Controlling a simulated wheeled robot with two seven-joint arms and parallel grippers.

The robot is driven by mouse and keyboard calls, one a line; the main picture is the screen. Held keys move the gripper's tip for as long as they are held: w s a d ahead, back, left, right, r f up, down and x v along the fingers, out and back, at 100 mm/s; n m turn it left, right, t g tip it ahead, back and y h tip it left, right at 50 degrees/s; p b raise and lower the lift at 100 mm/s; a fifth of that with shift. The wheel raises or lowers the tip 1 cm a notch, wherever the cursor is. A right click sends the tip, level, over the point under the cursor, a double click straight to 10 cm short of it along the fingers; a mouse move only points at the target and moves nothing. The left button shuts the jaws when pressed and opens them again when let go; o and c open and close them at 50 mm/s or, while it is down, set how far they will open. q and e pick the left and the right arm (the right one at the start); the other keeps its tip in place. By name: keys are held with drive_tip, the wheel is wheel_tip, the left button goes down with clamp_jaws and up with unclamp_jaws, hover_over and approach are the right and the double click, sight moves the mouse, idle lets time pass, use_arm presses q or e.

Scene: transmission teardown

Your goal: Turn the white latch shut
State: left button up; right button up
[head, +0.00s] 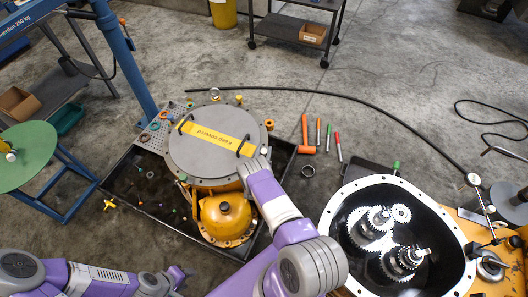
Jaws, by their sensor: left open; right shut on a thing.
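The round grey lid (200,160), with a yellow "Keep covered" strip (217,137) and black handles, sits on the yellow housing (225,213). A small white piece (263,150), which looks like the white latch, shows at the lid's right edge. My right gripper (254,164) is right at it and shut on it; the fingers and arm hide most of the contact, and I cannot tell how far it is turned. My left gripper (182,276) is open and empty, low in the picture, away from the housing.
The housing stands in a black tray (125,190) holding small parts. Orange, green and red tools (305,135) lie on the floor to the right. An open gear case (340,215) fills the lower right. A blue post (130,65) and green round table (25,150) stand left.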

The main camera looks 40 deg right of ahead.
drive_tip(key=n+t+y, duration=0.2)
drive_tip(key=t+y, duration=0.1)
drive_tip(key=shift+s+f+n, duration=0.1)
drive_tip(key=shift+n, duration=0.3)
drive_tip(key=n+t+y, duration=0.1)
drive_tip(key=y, duration=0.1)
drive_tip(key=n+t+y, duration=0.1)
drive_tip(key=n+y, duration=0.1)
drive_tip(key=y, duration=0.1)
drive_tip(key=shift+d+n+t, duration=0.1)
drive_tip(key=shift+n+t, duration=0.2)
drive_tip(key=n+y, duration=0.1)
drive_tip(key=y, duration=0.1)
drive_tip(key=n+t+y, duration=0.1)
drive_tip(key=n+y, duration=0.1)
drive_tip(key=y, duration=0.1)
drive_tip(key=shift+n+y, duration=0.3)
drive_tip(key=shift+n+g+y, duration=0.25)
drive_tip(key=shift+n+y, duration=0.75)
drive_tip(key=shift+y, duration=0.55)
drive_tip(key=shift+n+g+y, duration=0.25)
drive_tip(key=shift+n+y, duration=0.75)
drive_tip(key=shift+y, duration=0.55)
drive_tip(key=shift+n+y, duration=0.3)
drive_tip(key=shift+y, duration=0.2)
drive_tip(key=o, duration=0.9)
drive_tip(key=shift+p+v, duration=0.7)
drive_tip(key=shift+v, duration=3.05)
drive_tip(key=shift+o, duration=0.2)
